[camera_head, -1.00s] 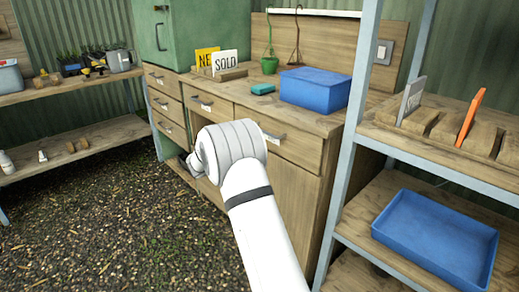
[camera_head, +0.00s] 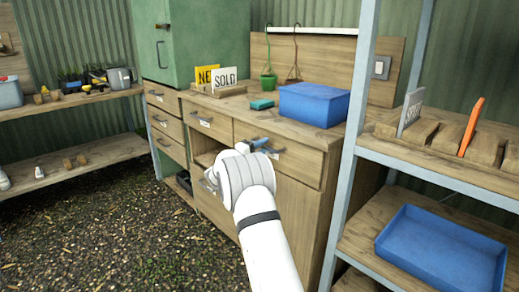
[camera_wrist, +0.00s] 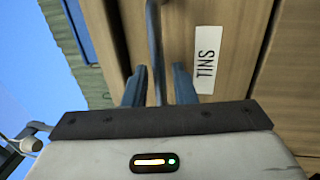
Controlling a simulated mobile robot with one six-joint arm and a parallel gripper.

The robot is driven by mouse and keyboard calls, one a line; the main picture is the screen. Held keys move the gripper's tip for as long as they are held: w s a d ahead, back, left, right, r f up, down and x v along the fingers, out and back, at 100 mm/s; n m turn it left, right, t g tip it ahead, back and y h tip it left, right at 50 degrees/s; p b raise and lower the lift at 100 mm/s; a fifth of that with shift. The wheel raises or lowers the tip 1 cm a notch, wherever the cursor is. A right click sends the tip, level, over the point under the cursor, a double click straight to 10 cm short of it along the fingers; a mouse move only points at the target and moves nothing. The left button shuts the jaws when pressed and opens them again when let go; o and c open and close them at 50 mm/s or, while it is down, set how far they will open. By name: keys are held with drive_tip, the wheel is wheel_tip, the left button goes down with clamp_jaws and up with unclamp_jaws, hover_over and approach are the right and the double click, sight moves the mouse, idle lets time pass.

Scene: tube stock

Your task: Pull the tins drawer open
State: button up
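The tins drawer (camera_head: 304,165) is the wide wooden drawer at the right under the bench top, and it looks shut. Its white label (camera_wrist: 206,60) reads TINS in the wrist view. Its bar handle (camera_wrist: 153,35) runs between the two blue fingers of my gripper (camera_wrist: 158,85). The fingers are apart, with gaps visible beside the bar, so my gripper is open around the handle. In the head view my gripper (camera_head: 256,145) is at the drawer front, partly hidden by my wrist.
A blue bin (camera_head: 314,104) stands on the bench top (camera_head: 240,109) above the drawer. Shelving with a metal post (camera_head: 350,150) and a blue tray (camera_head: 441,250) stands close on the right. Gravel floor (camera_head: 110,240) lies free at the left.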

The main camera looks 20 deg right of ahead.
drive_tip(key=shift+c, duration=0.5)
clamp_jaws()
